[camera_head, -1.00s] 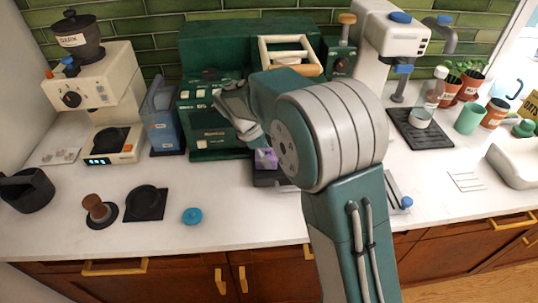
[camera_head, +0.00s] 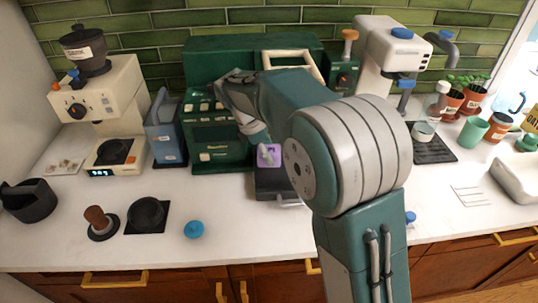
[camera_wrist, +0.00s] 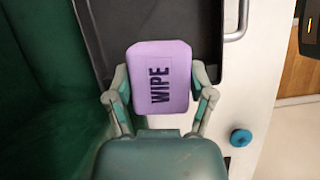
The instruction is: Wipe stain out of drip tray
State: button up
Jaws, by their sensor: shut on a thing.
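A purple sponge (camera_wrist: 160,75) marked WIPE is held between the fingers of my gripper (camera_wrist: 160,95), which is shut on it. The sponge also shows in the head view (camera_head: 266,161). The dark drip tray (camera_wrist: 207,30) lies beyond and under the sponge in the wrist view. In the head view the tray (camera_head: 272,184) sticks out at the front of the green espresso machine (camera_head: 222,130), with the sponge over its back part. I cannot tell whether the sponge touches the tray. No stain shows; the sponge, gripper and arm hide part of the tray.
A metal handle (camera_wrist: 238,20) is at the tray's front edge. A blue round piece (camera_head: 193,229) lies on the white counter left of the tray. A tamper (camera_head: 100,222), a black mat (camera_head: 135,228) and a blue container (camera_head: 165,130) are further left. The front counter is mostly clear.

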jog(key=shift+r, duration=1.5)
